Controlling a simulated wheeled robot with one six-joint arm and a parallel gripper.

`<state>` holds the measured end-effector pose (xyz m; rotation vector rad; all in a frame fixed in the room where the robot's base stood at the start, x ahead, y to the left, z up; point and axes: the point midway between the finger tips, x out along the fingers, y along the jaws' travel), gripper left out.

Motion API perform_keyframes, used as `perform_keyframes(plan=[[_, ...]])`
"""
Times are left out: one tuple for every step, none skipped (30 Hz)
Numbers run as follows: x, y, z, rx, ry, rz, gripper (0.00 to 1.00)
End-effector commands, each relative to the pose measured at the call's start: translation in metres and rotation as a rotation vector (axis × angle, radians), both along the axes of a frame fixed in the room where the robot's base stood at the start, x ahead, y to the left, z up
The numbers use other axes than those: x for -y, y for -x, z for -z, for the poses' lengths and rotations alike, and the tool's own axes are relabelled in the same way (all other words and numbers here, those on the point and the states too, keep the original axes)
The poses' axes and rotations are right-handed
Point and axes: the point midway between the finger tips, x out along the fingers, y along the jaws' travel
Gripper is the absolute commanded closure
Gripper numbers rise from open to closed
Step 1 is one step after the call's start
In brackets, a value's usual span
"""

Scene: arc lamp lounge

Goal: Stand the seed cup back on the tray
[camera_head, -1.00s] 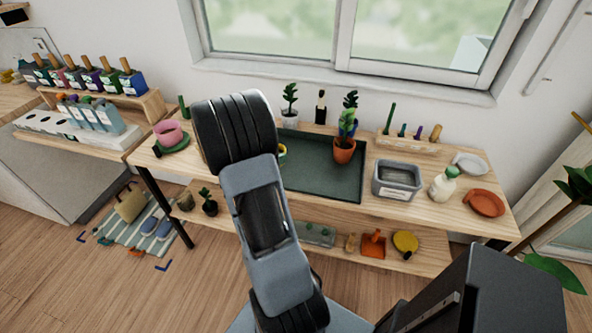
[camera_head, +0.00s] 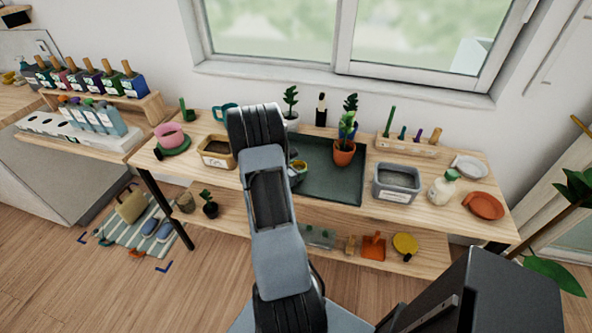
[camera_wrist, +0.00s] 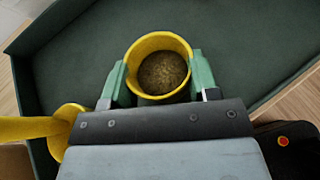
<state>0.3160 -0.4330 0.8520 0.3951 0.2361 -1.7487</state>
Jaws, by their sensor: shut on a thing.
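The seed cup (camera_wrist: 160,66) is yellow and round, with brown seeds inside. In the wrist view it is upright, mouth toward the camera, between the green fingertips of my gripper (camera_wrist: 160,80), which is shut on it. The dark green tray (camera_wrist: 80,45) lies beneath and around it. I cannot tell whether the cup's base touches the tray. In the head view the tray (camera_head: 330,185) is on the wooden table, and my arm hides its left part. A bit of yellow shows beside my arm there; I cannot tell which object it is.
Another yellow object (camera_wrist: 65,128) with a round rim is left of my gripper in the wrist view. A potted plant (camera_head: 344,152) stands on the tray's right part. A grey bin (camera_head: 397,182) is right of the tray, a tan bin (camera_head: 217,153) left.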

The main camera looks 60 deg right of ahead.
Motion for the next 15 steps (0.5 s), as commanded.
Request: perform_keyframes(plan=[[0.0002, -0.0003, 0.0009, 0.0, 0.001, 0.0, 0.71], [0.0002, -0.0003, 0.0013, 0.001, 0.001, 0.0, 0.71], [0.0002, -0.0004, 0.0015, 0.002, 0.001, 0.0, 0.71], [0.0002, -0.0004, 0.0014, 0.002, 0.001, 0.0, 0.71], [0.0001, -0.0004, 0.0014, 0.002, 0.001, 0.0, 0.71], [0.0001, -0.0004, 0.0014, 0.002, 0.001, 0.0, 0.71], [0.0001, -0.0004, 0.0014, 0.002, 0.001, 0.0, 0.71], [0.0001, -0.0004, 0.0015, 0.002, 0.001, 0.0, 0.71], [0.0, -0.0004, 0.0019, 0.001, 0.001, 0.0, 0.71], [0.0, -0.0004, 0.0025, 0.001, 0.001, 0.0, 0.71], [0.0, -0.0003, 0.0034, 0.001, 0.001, 0.0, 0.71], [0.0, -0.0004, 0.0047, 0.001, 0.001, 0.0, 0.71], [-0.0001, -0.0003, 0.0057, 0.001, 0.001, 0.0, 0.71], [0.0, -0.0003, 0.0066, 0.001, 0.001, 0.0, 0.71], [-0.0001, -0.0002, 0.0053, 0.001, 0.001, 0.0, 0.43]])
